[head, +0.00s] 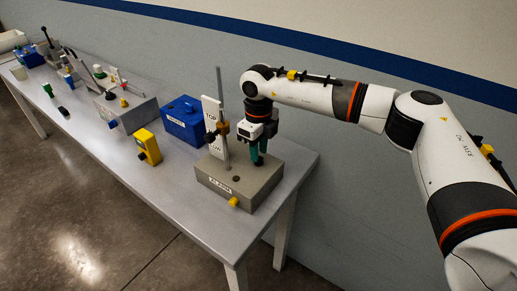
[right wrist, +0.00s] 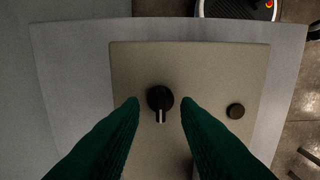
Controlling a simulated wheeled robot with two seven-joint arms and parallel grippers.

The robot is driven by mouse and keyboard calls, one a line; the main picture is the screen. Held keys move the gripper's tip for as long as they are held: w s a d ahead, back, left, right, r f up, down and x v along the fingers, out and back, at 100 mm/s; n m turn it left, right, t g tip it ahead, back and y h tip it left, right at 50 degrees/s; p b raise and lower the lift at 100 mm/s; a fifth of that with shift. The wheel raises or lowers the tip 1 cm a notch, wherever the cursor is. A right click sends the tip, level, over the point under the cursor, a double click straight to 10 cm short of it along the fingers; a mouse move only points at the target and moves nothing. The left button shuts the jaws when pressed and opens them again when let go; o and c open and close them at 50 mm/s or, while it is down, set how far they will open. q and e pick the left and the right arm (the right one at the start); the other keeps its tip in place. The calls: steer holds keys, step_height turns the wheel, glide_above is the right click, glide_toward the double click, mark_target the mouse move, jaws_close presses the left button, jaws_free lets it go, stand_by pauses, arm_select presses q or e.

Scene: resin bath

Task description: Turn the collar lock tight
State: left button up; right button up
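A grey box (head: 218,182) at the near end of the bench carries an upright metal rod (head: 220,90) with a dark and orange collar clamp (head: 223,128) partway up. A black knob (right wrist: 160,97) with a white pointer mark sits on the box top; the pointer faces the bottom of the right wrist view. My right gripper (head: 257,160) points down over the box top. In the right wrist view its green fingers (right wrist: 160,112) are apart, one on each side of the knob, with gaps visible. I cannot tell which part is the collar lock. My left gripper is not in view.
A small dark round part (right wrist: 235,111) lies beside the knob on the box top. A white scale board (head: 212,115) stands by the rod, and a yellow knob (head: 233,201) is on the box front. A blue box (head: 184,121) and yellow device (head: 147,147) stand further left.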

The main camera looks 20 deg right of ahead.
steer(key=shift+f, duration=0.8)
steer(key=shift+c, duration=0.7)
jaws_close()
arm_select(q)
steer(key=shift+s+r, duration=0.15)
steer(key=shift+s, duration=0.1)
